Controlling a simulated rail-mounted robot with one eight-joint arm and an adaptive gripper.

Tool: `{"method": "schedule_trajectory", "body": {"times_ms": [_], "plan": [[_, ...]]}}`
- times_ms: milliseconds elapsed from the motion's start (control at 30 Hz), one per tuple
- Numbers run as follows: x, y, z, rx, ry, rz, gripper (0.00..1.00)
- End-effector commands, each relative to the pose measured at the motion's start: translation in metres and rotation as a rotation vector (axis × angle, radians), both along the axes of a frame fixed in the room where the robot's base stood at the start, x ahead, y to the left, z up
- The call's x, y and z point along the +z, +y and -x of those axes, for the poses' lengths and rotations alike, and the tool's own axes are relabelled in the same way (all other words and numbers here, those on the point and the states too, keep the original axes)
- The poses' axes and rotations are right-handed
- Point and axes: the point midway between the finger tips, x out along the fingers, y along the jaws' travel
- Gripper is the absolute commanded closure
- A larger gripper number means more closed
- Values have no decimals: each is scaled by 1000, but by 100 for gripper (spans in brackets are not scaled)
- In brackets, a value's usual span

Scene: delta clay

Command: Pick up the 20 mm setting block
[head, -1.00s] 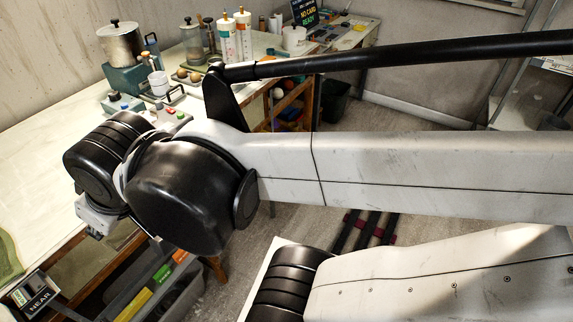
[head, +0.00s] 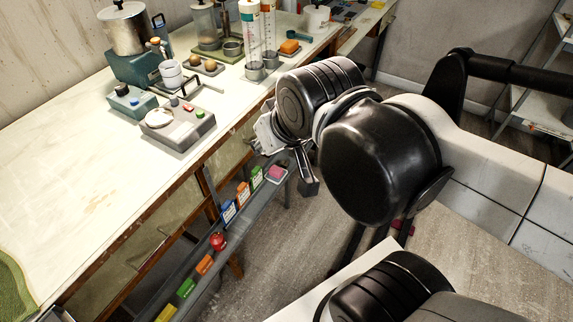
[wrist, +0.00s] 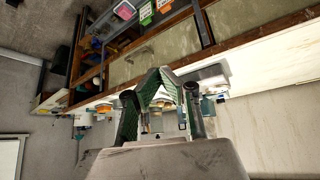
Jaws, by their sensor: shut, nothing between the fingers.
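My gripper (head: 308,186) hangs off the front of the workbench in the head view, pointing down near the far end of a narrow grey tray. In the wrist view its dark green fingers (wrist: 158,78) come together with nothing held between them. The tray carries labelled blocks: a green one (head: 256,176), an orange one (head: 243,192) and a blue one (head: 229,212). Nearer lie an orange block (head: 205,264), a green block (head: 186,287) and a yellow block (head: 166,313). The labels are too small to read, so I cannot tell which is the 20 mm setting block.
The pale workbench (head: 85,165) has clear room at the left. A grey box with buttons (head: 185,128), a metal pot (head: 126,28) and tall cylinders (head: 250,35) stand on it. A red round item (head: 218,241) and a pink piece (head: 277,172) share the tray.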

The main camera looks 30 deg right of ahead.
Motion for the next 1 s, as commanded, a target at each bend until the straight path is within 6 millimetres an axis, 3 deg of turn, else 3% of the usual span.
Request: {"method": "schedule_trajectory", "body": {"times_ms": [467,700,1000], "plan": [[0,0,0,0,0,0,100],[0,0,0,0,0,0,71],[0,-1,-2,-6,5,-3,71]]}}
